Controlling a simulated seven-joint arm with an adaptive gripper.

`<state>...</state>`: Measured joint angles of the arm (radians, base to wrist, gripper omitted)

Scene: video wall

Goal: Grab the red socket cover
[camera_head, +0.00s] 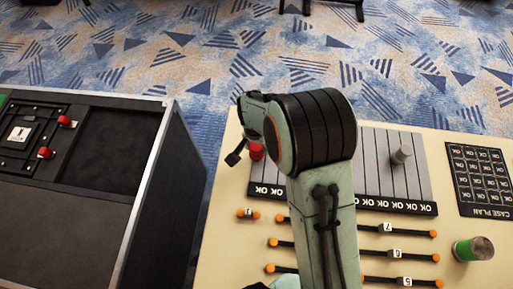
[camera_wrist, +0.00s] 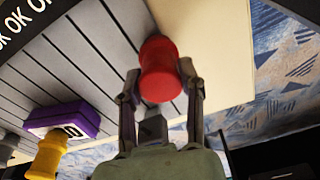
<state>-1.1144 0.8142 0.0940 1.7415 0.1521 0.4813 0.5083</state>
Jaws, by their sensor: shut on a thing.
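The red socket cover (camera_wrist: 160,70) is a waisted red piece. In the wrist view it sits between the two fingertips of my gripper (camera_wrist: 160,78), which are closed on its sides. In the head view a small part of the red cover (camera_head: 257,151) shows beside my gripper (camera_head: 240,148), over the left end of the grey slatted board. My arm hides much of that board. I cannot tell whether the cover touches the board.
The grey slatted board (camera_head: 372,160) with OK labels lies on the cream table (camera_head: 225,215). A grey cylinder (camera_head: 402,154), orange-ended bars (camera_head: 400,231) and a green cylinder (camera_head: 473,249) are at right. A purple block (camera_wrist: 62,118) is near my gripper. A black case (camera_head: 75,220) stands left, across a gap.

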